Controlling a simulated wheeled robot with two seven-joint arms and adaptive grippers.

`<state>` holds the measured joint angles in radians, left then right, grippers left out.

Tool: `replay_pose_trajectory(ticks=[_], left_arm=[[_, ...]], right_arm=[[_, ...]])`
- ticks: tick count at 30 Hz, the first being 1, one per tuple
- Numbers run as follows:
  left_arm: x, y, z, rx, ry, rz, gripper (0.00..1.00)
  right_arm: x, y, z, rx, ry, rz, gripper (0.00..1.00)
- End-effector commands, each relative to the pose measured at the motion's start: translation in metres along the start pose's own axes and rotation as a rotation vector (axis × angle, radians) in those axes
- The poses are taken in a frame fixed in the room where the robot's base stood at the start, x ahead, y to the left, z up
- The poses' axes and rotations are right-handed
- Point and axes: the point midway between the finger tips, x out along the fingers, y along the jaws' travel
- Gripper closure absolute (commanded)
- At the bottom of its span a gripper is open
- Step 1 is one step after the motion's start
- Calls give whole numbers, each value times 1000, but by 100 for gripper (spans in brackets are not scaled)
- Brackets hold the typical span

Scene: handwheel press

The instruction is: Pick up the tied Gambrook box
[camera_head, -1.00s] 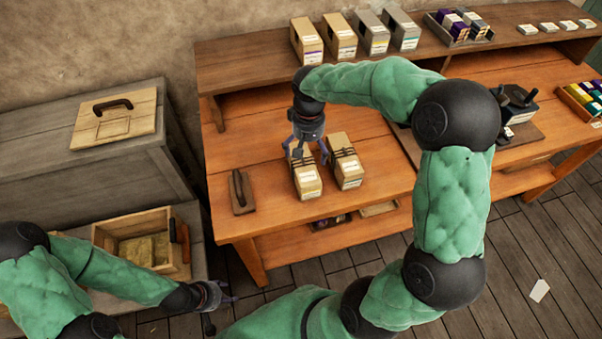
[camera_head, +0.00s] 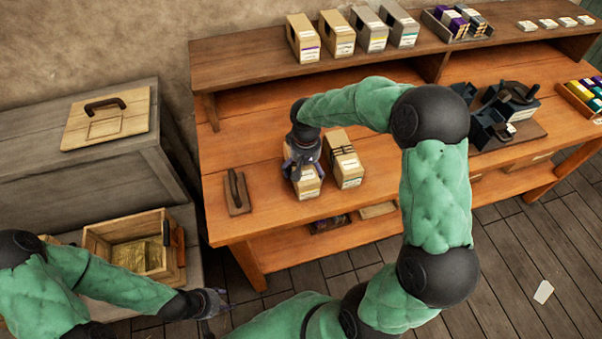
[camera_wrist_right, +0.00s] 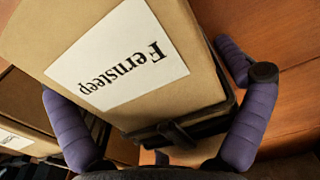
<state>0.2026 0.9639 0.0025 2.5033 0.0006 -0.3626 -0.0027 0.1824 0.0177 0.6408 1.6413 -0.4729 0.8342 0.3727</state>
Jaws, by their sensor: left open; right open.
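Two tied tan boxes stand side by side on the orange workbench. My right gripper (camera_head: 303,170) is over the left tied box (camera_head: 309,188), hiding much of its top. In the right wrist view this box's (camera_wrist_right: 195,75) label (camera_wrist_right: 118,56) reads "Fernsteep", and the open fingers (camera_wrist_right: 165,125) lie either side of its tied end; contact cannot be told. The right tied box (camera_head: 345,165) has dark cord around it; its label is too small to read. No Gambrook label is readable. My left gripper (camera_head: 222,300) is open and empty, low at the left.
A wooden block with a dark handle (camera_head: 237,191) lies left of the boxes. Several boxes (camera_head: 337,36) stand on the raised shelf (camera_head: 270,78). A dark press (camera_head: 505,105) stands at the right. An open wooden crate (camera_head: 98,240) is at lower left.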

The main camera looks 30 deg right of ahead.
Motion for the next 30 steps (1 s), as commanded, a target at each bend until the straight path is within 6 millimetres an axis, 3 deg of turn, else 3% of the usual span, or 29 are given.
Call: replay_pose_trajectory(ticks=[5,10,11,23,30], left_arm=[[0,0,0,0,0,0,48],[0,0,0,0,0,0,48],[0,0,0,0,0,0,48],[0,0,0,0,0,0,48],[-5,2,0,0,0,0,48]], right_arm=[[0,0,0,1,1,0,0],[0,0,0,1,1,0,42],[0,0,0,0,1,0,46],[0,0,0,1,0,0,47],[-14,0,-1,0,2,-1,47]])
